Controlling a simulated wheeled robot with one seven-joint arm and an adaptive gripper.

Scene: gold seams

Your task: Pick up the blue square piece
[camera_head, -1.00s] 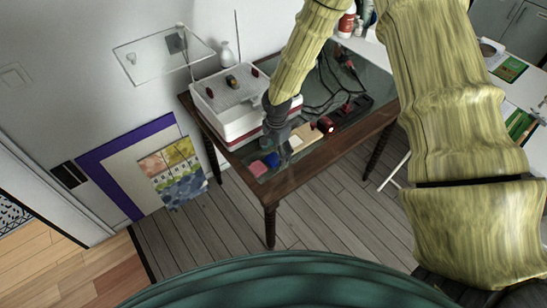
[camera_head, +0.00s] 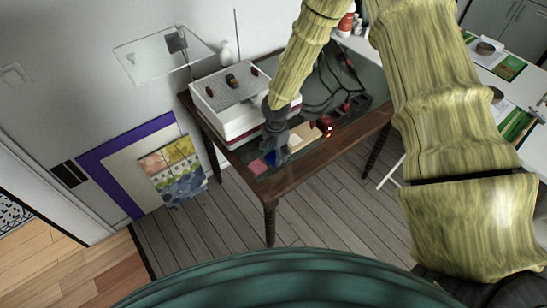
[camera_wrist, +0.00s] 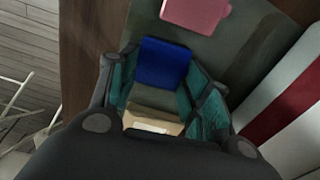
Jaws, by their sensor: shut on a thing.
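The blue square piece (camera_wrist: 163,63) sits between the two fingertips of my gripper (camera_wrist: 160,85) in the wrist view. Both teal finger pads touch its sides, so my gripper is shut on it. In the head view, the blue piece (camera_head: 271,157) is partly hidden by my gripper (camera_head: 275,150), which is low over the front left part of the table (camera_head: 310,164). I cannot tell whether the piece touches the tabletop.
A pink piece (camera_head: 257,167) lies just beside the blue one; it also shows in the wrist view (camera_wrist: 196,14). A white and red box (camera_head: 226,127) stands left of my gripper. A tan block (camera_head: 304,134), a dark power strip (camera_head: 350,111) and cables lie to the right.

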